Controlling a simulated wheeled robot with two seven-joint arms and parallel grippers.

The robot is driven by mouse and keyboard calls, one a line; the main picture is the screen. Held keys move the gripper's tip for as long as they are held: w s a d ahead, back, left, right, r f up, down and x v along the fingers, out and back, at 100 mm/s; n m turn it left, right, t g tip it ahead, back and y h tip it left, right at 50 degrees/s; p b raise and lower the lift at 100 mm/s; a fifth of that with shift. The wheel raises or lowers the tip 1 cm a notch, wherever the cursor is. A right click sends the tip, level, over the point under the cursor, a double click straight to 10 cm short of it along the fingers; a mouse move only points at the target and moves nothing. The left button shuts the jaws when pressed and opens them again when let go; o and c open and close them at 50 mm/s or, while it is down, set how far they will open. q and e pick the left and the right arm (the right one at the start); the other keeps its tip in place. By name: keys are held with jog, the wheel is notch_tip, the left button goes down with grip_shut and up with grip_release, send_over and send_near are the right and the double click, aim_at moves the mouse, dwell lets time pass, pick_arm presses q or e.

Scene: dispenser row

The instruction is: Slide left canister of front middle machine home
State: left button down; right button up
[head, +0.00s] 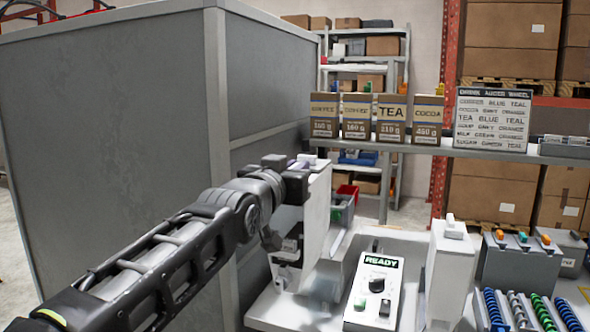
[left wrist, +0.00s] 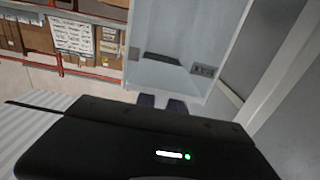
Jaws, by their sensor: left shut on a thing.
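The front middle machine has a white panel (head: 372,290) with a green READY display, a black knob and small buttons. Its left canister (head: 318,200) is a tall white box, upright, to the left of and behind the panel. My left gripper (head: 292,172) is shut on the upper part of this canister, and my arm and fingers hide its left side. In the left wrist view, the dark fingertips (left wrist: 162,103) meet the lower edge of a pale box-like body (left wrist: 188,50). The right canister (head: 450,265) is a white box with a handle on top, right of the panel. My right gripper does not show.
A large grey cabinet (head: 110,110) stands close on the left. A shelf (head: 420,149) behind carries several boxes and a sign (head: 493,118). Grey bins (head: 518,262) and coloured coils (head: 540,312) are at right.

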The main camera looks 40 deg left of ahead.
pick_arm(q)
jog(key=shift+s+d, duration=0.1)
jog(key=shift+s, duration=0.05)
jog(key=shift+r, duration=0.1)
jog(key=shift+p+x, duration=0.85)
jog(key=shift+x, duration=2.7)
